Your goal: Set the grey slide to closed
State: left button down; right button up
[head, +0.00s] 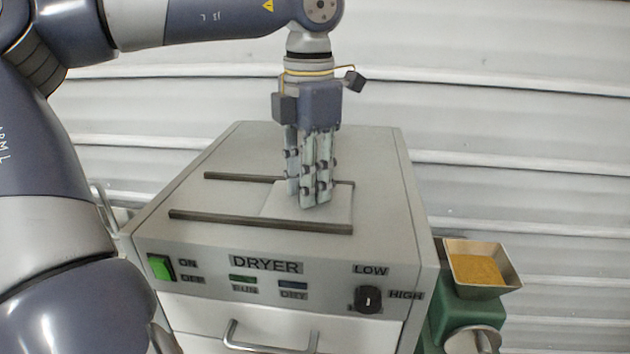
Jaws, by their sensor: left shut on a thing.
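The grey slide (279,204) is a flat pale plate on top of the dryer (240,150), lying between two dark rails, at their right end. My left gripper (312,200) comes down from above, with its fingers pointing down onto the slide. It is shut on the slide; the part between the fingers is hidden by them. The space between the rails to the left of the slide shows plain grey, and I see no opening there. My right gripper is not in view.
The front rail (240,219) and back rail (235,176) run left to right. The dryer's front has a green switch (160,267), a black knob (368,299) and a drawer handle (268,340). A green machine with a tray of yellow grains (478,268) stands right.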

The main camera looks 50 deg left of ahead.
pick_arm(q)
jog(key=c, duration=1.3)
grip_release()
jog(key=shift+d, duration=0.2)
jog(key=shift+r, duration=0.15)
jog(key=shift+w+a+r, duration=0.1)
jog(key=shift+a+r, duration=0.05)
jog(key=shift+r, duration=0.1)
notch_tip(320, 180, up, 11)
jog(key=shift+r, duration=0.15)
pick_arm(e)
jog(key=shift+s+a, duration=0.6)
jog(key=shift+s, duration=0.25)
